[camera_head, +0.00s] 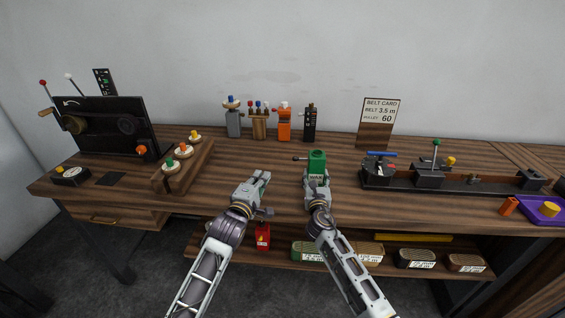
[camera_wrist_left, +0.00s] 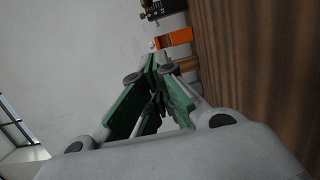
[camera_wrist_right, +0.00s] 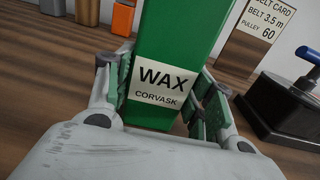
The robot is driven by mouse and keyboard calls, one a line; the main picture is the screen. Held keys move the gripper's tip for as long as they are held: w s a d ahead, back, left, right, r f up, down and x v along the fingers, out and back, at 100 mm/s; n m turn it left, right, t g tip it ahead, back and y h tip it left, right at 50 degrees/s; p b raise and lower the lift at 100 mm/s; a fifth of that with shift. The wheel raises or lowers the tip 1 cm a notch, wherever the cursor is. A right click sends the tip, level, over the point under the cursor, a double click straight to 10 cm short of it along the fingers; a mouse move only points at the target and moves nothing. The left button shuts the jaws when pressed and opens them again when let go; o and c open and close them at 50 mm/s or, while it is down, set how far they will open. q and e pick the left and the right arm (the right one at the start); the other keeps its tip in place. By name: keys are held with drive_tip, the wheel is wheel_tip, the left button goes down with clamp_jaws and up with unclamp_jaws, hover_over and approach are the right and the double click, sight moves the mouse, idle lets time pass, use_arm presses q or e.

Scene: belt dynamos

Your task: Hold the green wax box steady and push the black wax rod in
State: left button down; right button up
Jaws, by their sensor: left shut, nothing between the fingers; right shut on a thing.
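The green wax box (camera_head: 317,158) stands on the workbench, its white label reading WAX CORVASK in the right wrist view (camera_wrist_right: 180,45). My right gripper (camera_head: 316,179) is shut on it, one finger on each side of its lower part. The black wax rod (camera_head: 299,158) sticks out of the box's left side, with a dark knob at its outer end; I cannot see how deep it sits. My left gripper (camera_head: 264,176) is shut and empty, to the left of the box and nearer the bench front, apart from the rod. Its closed fingers show in the left wrist view (camera_wrist_left: 158,75).
Behind stand a grey holder (camera_head: 233,122), an orange holder (camera_head: 284,125) and a black block (camera_head: 310,123). A belt card (camera_head: 379,120) and a black clamp fixture (camera_head: 430,178) stand right. A wooden knob rack (camera_head: 180,168) is left. Bench around the left gripper is clear.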

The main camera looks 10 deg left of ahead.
sight(297, 159)
use_arm(q)
drive_tip(key=shift+w, duration=0.15)
use_arm(e)
drive_tip(key=shift+f, duration=0.15)
use_arm(q)
drive_tip(key=w+d, duration=0.6)
drive_tip(key=w, duration=0.3)
drive_tip(key=shift+w, duration=0.35)
idle(0.5)
drive_tip(key=shift+d, duration=0.1)
idle(0.4)
drive_tip(key=shift+d, duration=1.65)
use_arm(e)
drive_tip(key=shift+a, duration=0.1)
use_arm(q)
drive_tip(key=shift+a, duration=0.15)
